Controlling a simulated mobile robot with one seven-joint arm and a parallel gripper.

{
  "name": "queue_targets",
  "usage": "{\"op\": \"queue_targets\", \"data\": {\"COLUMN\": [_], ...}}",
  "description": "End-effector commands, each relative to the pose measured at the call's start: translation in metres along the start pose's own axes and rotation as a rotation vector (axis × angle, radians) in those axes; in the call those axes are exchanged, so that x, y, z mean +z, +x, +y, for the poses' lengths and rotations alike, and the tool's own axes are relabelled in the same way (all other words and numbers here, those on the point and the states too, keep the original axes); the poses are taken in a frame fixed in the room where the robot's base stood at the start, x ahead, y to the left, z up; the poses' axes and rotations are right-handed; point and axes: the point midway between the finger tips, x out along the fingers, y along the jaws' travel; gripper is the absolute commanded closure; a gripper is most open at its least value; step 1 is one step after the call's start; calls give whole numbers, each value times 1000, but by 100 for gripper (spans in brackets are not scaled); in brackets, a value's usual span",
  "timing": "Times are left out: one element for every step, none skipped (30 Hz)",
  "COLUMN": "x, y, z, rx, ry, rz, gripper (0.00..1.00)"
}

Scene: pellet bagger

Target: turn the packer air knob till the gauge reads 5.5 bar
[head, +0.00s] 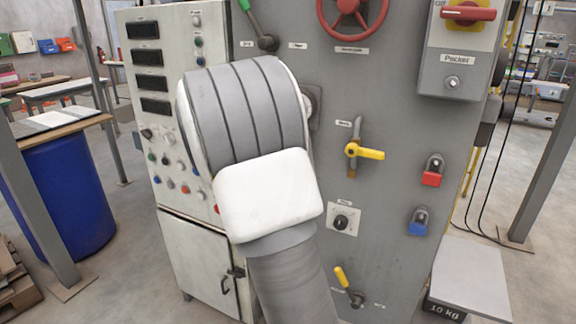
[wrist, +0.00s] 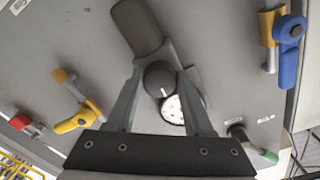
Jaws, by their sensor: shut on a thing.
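The packer air knob (wrist: 159,76) is a dark round knob with a pale mark, seen in the wrist view between the fingers of my gripper (wrist: 163,82). The fingers are shut on its sides. The white round gauge (wrist: 173,112) sits beside the knob, partly covered by it; its needle and figures are too small to read. A dark rounded cylinder (wrist: 137,28) belongs to the same fitting.
The grey panel (head: 395,130) also bears a yellow-handled valve (head: 365,152), a red padlock (head: 433,170), a blue padlock (head: 418,221), a red handwheel (head: 350,10) and a green lever (head: 250,12). In the wrist view a blue lever (wrist: 288,60) is at upper right.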

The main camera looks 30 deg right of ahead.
Motion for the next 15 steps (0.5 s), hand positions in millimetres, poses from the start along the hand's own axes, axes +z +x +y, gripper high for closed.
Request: {"op": "queue_targets", "data": {"x": [7, 6, 7, 6, 6, 6, 6, 5, 5, 5, 5, 5, 4, 4, 4], "y": [0, 0, 0, 0, 0, 0, 0, 0, 0, 0, 0, 0, 0, 0, 0], "z": [4, 4, 4, 4, 4, 4, 4, 3, 3, 3, 2, 2, 2, 2, 2], "rx": [0, 0, 0, 0, 0, 1, 1, 1, 1, 1, 1, 1, 1, 1, 2], "ry": [49, 77, 112, 137, 164, 196, 220, 243, 272, 293, 311, 336, 354, 369, 390], "rz": [-1, -1, -1, -1, 0, 0, 0, 0, -1, -1, -2, -2, -2, -2, -2], "gripper": [100, 100, 100, 100, 100, 100, 100, 100, 100, 100, 100, 100, 100, 100, 100]}}
